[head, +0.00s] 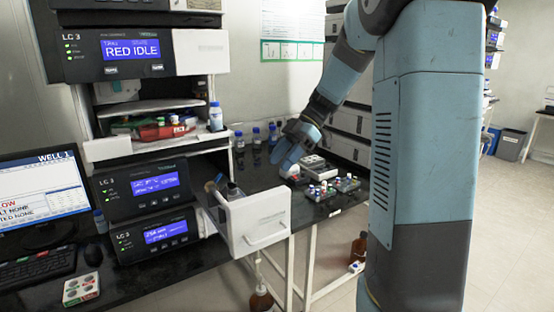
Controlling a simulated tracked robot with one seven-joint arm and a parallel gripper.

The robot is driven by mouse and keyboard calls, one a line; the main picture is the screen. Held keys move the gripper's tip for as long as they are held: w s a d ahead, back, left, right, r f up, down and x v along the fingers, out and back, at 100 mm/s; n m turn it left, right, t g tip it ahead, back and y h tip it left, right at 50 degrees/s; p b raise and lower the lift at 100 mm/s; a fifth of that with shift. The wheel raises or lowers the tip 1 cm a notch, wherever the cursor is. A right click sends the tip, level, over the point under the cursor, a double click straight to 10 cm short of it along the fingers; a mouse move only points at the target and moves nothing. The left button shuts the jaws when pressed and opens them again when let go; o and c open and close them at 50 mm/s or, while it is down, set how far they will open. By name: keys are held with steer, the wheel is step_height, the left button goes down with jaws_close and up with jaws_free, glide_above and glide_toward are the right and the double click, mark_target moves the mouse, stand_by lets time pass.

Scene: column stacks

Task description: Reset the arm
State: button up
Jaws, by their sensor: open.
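My arm reaches down from the upper right over the dark bench. My gripper (285,156) is at its end, open and small in the head view. It hangs above the bench, just left of a grey device and a rack of vials (330,188). I see nothing held in it. Whether its tips touch anything is too small to tell.
An instrument stack (137,47) stands at left, with a white drawer (258,220) pulled out toward the front. Blue-capped bottles (256,137) line the back of the bench. A monitor (40,190) and keyboard (40,266) are at far left. Brown bottles (262,298) stand below.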

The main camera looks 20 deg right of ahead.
steer(key=shift+s, duration=0.1)
steer(key=s+d+r+m+t+h, duration=0.1)
steer(key=s+m+t+h, duration=0.7)
steer(key=s+m, duration=1.3)
steer(key=shift+s+d+r+h, duration=0.2)
steer(key=shift+s+r+h, duration=0.1)
steer(key=shift+s+r, duration=0.25)
steer(key=shift+s, duration=0.1)
